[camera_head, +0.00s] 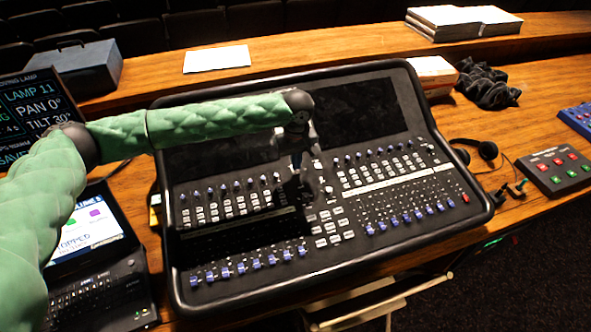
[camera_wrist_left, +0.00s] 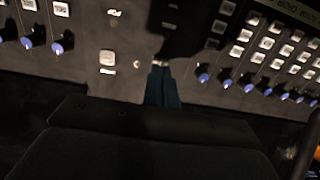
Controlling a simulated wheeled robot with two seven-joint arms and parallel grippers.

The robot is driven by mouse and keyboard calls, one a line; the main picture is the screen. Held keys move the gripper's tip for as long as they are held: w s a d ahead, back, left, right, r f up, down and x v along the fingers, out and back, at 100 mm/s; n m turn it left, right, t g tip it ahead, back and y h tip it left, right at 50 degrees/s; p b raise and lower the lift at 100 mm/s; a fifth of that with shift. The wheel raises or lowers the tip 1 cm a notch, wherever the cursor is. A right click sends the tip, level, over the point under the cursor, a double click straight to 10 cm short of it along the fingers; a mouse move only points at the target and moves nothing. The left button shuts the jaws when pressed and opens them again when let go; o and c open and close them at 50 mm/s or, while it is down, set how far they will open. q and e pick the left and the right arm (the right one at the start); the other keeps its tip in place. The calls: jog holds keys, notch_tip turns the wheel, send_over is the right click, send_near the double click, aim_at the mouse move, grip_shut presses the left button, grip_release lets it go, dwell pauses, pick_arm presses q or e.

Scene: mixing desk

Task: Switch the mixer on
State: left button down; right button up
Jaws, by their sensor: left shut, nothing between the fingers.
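The mixer (camera_head: 350,258) is a large black desk with rows of blue-capped knobs and faders and pale buttons. Its two screens (camera_head: 360,108) are dark. A small red button (camera_head: 465,197) sits near its right edge. My left gripper (camera_head: 296,172) points down over the middle of the panel, its fingers shut and empty. In the left wrist view the closed fingertips (camera_wrist_left: 162,72) are at or just above the panel; I cannot tell if they touch. A pale square button (camera_wrist_left: 107,58) lies to their left there. My right gripper is not in view.
A laptop (camera_head: 95,250) stands left of the mixer, partly behind my left arm. Headphones (camera_head: 487,150) and a small box with coloured buttons (camera_head: 556,170) lie to the right. Papers (camera_head: 217,58), a grey case (camera_head: 80,68) and a dark cloth (camera_head: 487,85) are farther back.

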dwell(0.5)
pick_arm(q)
jog(key=shift+f, duration=0.55)
dwell(0.4)
jog(key=shift+f, duration=0.5)
dwell(0.4)
